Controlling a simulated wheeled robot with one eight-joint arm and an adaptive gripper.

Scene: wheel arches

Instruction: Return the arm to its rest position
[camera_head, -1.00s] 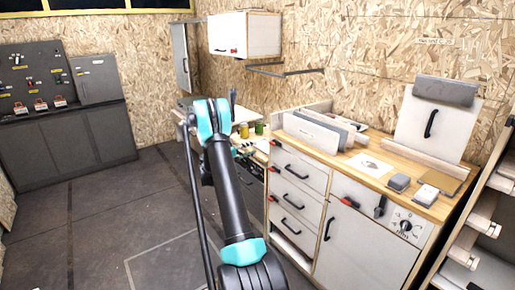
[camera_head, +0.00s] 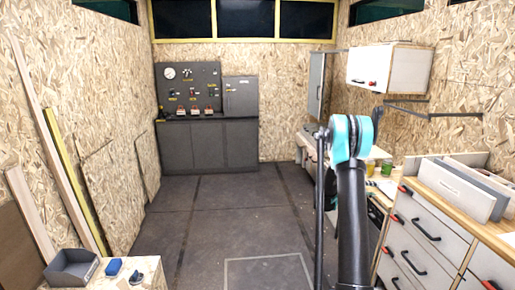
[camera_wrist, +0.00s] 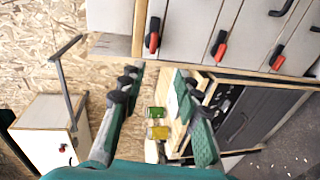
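My arm (camera_head: 352,210), black with a teal joint at its top, rises at the right of centre in the head view. My gripper is not clearly visible there. In the wrist view my gripper (camera_wrist: 158,84) has its two dark green and black fingers spread apart, with nothing held between them. A green jar (camera_wrist: 157,113) and a yellow jar (camera_wrist: 158,133) show in the gap, beyond the fingers. The wrist picture is strongly rotated, with the drawers at its top.
White drawers (camera_head: 424,237) with black handles stand close right of my arm. A white wall cabinet (camera_head: 391,68) and a bracket (camera_head: 440,113) are behind. A low bench (camera_head: 148,270) stands at front left. The dark floor (camera_head: 215,215) is open toward the grey cabinets (camera_head: 210,146).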

